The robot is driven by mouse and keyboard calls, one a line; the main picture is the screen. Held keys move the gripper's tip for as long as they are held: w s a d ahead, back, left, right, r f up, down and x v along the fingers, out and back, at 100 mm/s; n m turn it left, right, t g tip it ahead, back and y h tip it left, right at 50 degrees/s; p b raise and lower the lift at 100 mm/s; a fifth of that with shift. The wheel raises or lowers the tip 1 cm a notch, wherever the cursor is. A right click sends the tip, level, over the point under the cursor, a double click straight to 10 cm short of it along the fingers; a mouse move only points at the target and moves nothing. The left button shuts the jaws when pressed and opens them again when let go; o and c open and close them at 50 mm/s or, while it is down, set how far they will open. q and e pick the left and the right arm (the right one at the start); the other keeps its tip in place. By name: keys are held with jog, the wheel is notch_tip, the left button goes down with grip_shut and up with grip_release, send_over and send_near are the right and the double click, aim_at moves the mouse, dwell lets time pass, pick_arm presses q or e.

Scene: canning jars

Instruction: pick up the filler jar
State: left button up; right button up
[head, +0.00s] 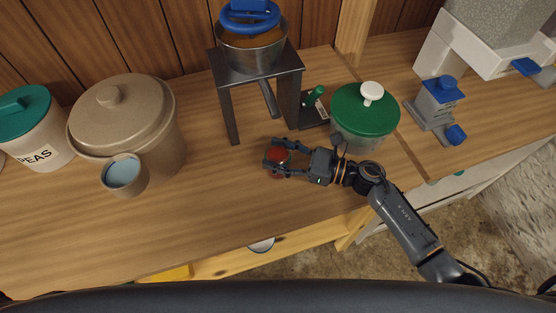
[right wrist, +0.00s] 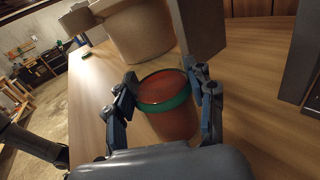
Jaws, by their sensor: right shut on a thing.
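The filler jar appears to be the small reddish jar (head: 279,155) at the middle of the wooden counter, in front of the metal stand. In the right wrist view the jar (right wrist: 174,122) shows a green band around its rim and a red-brown inside. My right gripper (head: 274,158) comes in from the right and is shut on it, one finger on each side. The jar looks roughly upright; whether its base touches the counter I cannot tell. My left gripper is not in view.
A metal stand (head: 227,97) with a pot (head: 252,53) is behind the jar. A green-lidded container (head: 362,112) is close on the right. A large beige crock (head: 150,107) with a small cup (head: 124,176) stands left. The counter's front left is clear.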

jog(key=shift+r, duration=0.1)
jog(key=shift+r, duration=0.5)
jog(key=s+d+r+b, duration=0.1)
jog(key=s+d+r, duration=0.3)
jog(key=s+r, duration=0.8)
jog(key=shift+s+d+b, duration=0.2)
jog(key=shift+s+b, duration=0.15)
jog(key=shift+s, duration=0.35)
